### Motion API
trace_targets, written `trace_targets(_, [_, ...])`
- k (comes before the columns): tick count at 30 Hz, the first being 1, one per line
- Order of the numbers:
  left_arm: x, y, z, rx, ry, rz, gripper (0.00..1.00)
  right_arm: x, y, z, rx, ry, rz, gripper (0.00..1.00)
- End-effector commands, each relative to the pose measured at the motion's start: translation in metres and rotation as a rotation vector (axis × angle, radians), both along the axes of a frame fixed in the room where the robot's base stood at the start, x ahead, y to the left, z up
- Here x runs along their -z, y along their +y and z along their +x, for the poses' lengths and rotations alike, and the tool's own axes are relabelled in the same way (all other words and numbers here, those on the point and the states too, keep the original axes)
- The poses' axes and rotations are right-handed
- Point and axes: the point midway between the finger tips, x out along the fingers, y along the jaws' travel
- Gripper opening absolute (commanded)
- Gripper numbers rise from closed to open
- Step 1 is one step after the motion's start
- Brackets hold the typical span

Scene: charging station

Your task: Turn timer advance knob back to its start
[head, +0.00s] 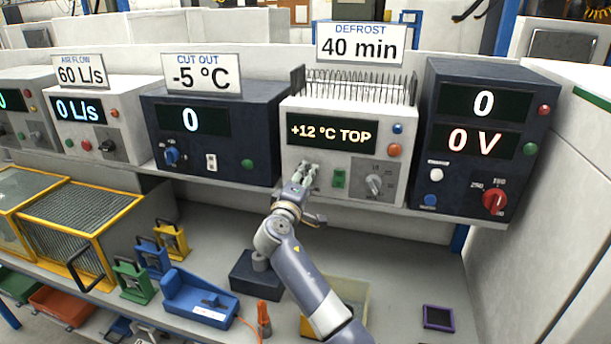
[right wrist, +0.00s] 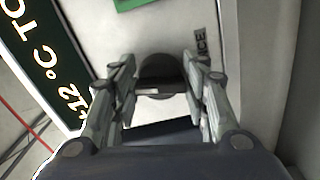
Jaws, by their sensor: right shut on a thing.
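The white defrost timer box (head: 345,150) stands on the shelf, showing "+12 °C TOP". My right gripper (head: 304,178) is at the lower left of its front panel and hides the knob in the head view. In the right wrist view the dark round knob (right wrist: 161,76) with a pale mark sits between the fingertips of my right gripper (right wrist: 162,84), which is shut on it. A partly hidden label ending in "NCE" (right wrist: 201,44) is beside the knob. My left gripper is not in view.
A green switch (head: 339,179) and a grey dial (head: 374,185) are right of my gripper. A dark blue unit (head: 262,110) stands close on the left, another (head: 468,80) on the right. Below, the bench holds a blue device (head: 197,298) and coloured stands.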

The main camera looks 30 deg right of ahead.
Motion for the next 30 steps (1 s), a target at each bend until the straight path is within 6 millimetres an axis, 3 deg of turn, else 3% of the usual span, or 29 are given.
trace_targets(12, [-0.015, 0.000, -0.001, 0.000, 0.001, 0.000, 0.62, -0.002, 0.001, 0.000, -0.002, 0.155, -0.131, 0.18])
trace_targets(29, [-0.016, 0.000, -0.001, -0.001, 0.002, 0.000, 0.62, 0.000, 0.001, 0.000, -0.002, 0.181, -0.153, 0.18])
trace_targets(30, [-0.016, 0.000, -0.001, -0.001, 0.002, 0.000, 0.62, 0.000, 0.001, 0.000, -0.002, 0.181, -0.153, 0.44])
